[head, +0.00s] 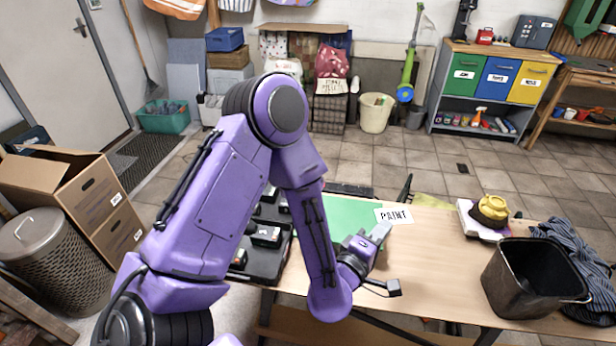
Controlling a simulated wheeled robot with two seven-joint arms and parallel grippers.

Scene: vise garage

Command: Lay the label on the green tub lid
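A white label reading PAINT (394,215) shows at the right edge of a flat green surface (350,212) on the wooden table. The green surface is partly hidden by my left arm, and I cannot tell whether it is the tub lid or a mat. My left gripper (382,232) is just below the label in the picture, its grey fingers pointing up and right. I cannot tell whether the fingers touch the label or how far apart they are. My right gripper is not in view.
A dark tray (262,262) with small black boxes is left of the green surface, partly behind my arm. A yellow object (490,207), a black bucket (527,280) and a striped cloth (578,262) are at the table's right. Bare tabletop (440,255) lies between.

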